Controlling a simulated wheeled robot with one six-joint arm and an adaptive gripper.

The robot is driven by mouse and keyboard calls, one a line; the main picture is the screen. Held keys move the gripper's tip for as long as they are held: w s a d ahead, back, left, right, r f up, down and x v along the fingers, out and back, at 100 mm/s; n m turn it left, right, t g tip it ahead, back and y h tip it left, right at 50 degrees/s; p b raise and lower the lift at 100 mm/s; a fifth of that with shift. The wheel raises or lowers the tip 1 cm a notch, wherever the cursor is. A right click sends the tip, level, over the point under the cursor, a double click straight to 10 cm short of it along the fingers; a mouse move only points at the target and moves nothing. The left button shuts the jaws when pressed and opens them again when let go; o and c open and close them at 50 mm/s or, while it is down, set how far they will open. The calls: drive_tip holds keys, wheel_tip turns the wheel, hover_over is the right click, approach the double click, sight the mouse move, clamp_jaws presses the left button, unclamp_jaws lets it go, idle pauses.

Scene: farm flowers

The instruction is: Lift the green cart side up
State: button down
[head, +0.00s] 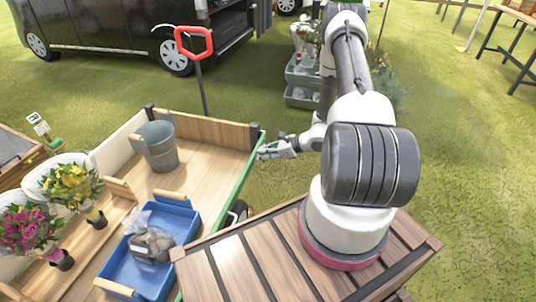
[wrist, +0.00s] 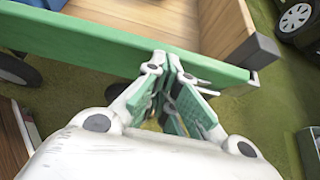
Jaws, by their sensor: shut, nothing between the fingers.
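The green cart side (head: 247,172) shows as a thin green strip along the right edge of the wooden cart bed (head: 205,170). In the wrist view, the green cart side (wrist: 90,48) is a long panel crossing the upper picture, with the bed behind it. My gripper (head: 264,153) is just right of the strip, near its far end. In the wrist view, my gripper (wrist: 170,64) is shut and empty, its fingertips overlapping the panel near its right end. I cannot tell whether they touch it.
A grey bucket (head: 158,148) and a blue crate (head: 150,255) stand in the cart. A red-handled cart handle (head: 194,42) rises at the far end. Flower bouquets (head: 70,185) are at left. A black van (head: 110,25) is behind. Open grass lies right.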

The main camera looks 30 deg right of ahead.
sight(255, 149)
drive_tip(key=shift+w+a+r+g+h, duration=0.3)
drive_tip(key=shift+w+a+r, duration=0.1)
drive_tip(key=shift+w+a, duration=0.25)
drive_tip(key=shift+w+a+r+g+h, duration=0.3)
drive_tip(key=shift+w+a+r, duration=0.05)
drive_tip(key=shift+w+a, duration=0.25)
drive_tip(key=shift+w+a+r, duration=0.1)
drive_tip(key=shift+w+a, duration=0.2)
